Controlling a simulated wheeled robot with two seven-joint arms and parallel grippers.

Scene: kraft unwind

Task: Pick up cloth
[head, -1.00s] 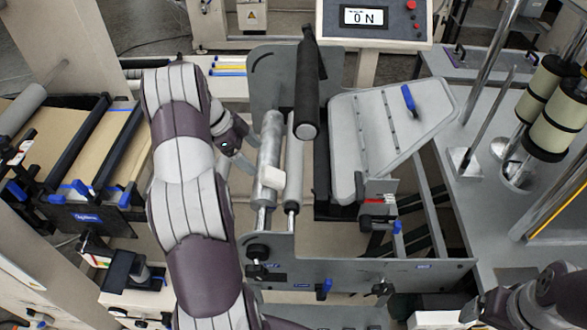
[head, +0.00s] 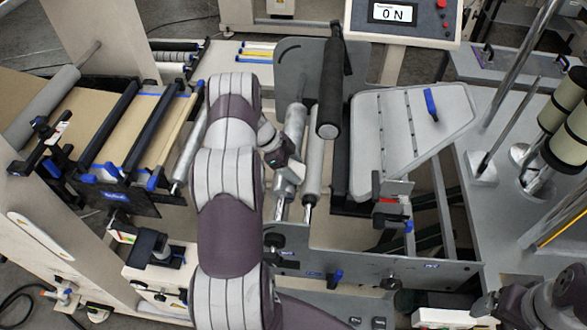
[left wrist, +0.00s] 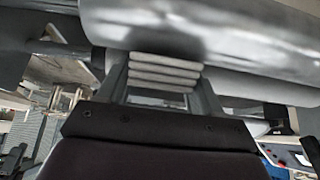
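The cloth (left wrist: 165,72) is a white, folded stack of several layers in the left wrist view, close against a shiny metal roller (left wrist: 200,25). My left gripper (left wrist: 163,88) has a grey finger on each side of the cloth; whether the fingers press on it cannot be told. In the head view my left gripper (head: 291,168) is at the left metal roller of the machine and largely hides the cloth. Only part of my right arm shows at the lower right corner; its fingers are not seen.
A grey machine frame plate (head: 380,268) lies in front. A kraft paper unit (head: 110,140) is at left.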

